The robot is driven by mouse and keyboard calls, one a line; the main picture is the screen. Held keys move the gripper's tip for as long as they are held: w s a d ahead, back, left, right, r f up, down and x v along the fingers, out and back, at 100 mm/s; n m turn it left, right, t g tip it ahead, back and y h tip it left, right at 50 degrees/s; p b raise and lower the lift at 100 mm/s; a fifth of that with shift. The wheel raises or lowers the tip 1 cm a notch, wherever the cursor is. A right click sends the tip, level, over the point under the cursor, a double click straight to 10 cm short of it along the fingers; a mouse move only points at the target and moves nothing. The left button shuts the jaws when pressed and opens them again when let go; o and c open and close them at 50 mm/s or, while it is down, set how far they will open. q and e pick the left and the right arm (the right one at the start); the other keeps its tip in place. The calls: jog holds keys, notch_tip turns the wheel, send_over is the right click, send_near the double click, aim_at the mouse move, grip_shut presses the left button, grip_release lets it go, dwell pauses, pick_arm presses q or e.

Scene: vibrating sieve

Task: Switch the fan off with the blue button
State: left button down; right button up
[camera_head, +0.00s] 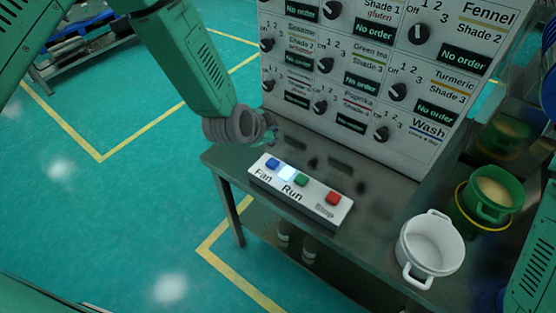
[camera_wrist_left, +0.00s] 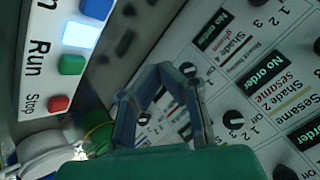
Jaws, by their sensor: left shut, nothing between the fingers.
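The white button box (camera_head: 315,202) lies on the metal table. Its blue button (camera_head: 272,163) is at the left end beside the label "Fan". A lit white-blue square (camera_head: 287,172), a green button (camera_head: 300,180) by "Run" and a red button (camera_head: 333,198) by "Stop" follow to the right. My left gripper (camera_head: 271,134) is shut and empty, behind and above the blue button, apart from it. In the left wrist view the shut fingers (camera_wrist_left: 166,70) point toward the panel, and the blue button (camera_wrist_left: 97,8) shows at the top edge. My right gripper is not in view.
A panel of black knobs (camera_head: 390,75) stands at the back of the table (camera_head: 375,195). A white pot (camera_head: 431,243) and a green pot (camera_head: 494,192) stand to the right. The table top around the button box is mostly clear.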

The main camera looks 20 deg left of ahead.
pick_arm(q)
jog(key=a, duration=0.1)
jog(key=b, duration=0.4)
send_over(270, 162)
jog(key=d, duration=0.2)
jog(key=f, duration=0.4)
jog(key=shift+w+a+f, duration=0.1)
jog(key=shift+a+f, duration=0.15)
jog(key=shift+f, duration=0.15)
jog(key=f+b, duration=0.2)
jog(key=f, duration=0.1)
jog(key=shift+a+f, duration=0.2)
jog(key=shift+a, duration=0.2)
jog(key=shift+a+f+b, duration=0.2)
jog(key=shift+f+b, duration=0.1)
jog(key=shift+b, duration=0.05)
jog(key=shift+a+f, duration=0.15)
jog(key=shift+a, duration=0.05)
jog(key=shift+d, duration=0.75)
jog(key=shift+a, duration=0.65)
jog(key=shift+d, duration=0.5)
jog(key=shift+a+f, duration=0.25)
jog(key=shift+a, duration=0.15)
jog(key=shift+a+f, duration=0.1)
jog(key=shift+a, duration=0.1)
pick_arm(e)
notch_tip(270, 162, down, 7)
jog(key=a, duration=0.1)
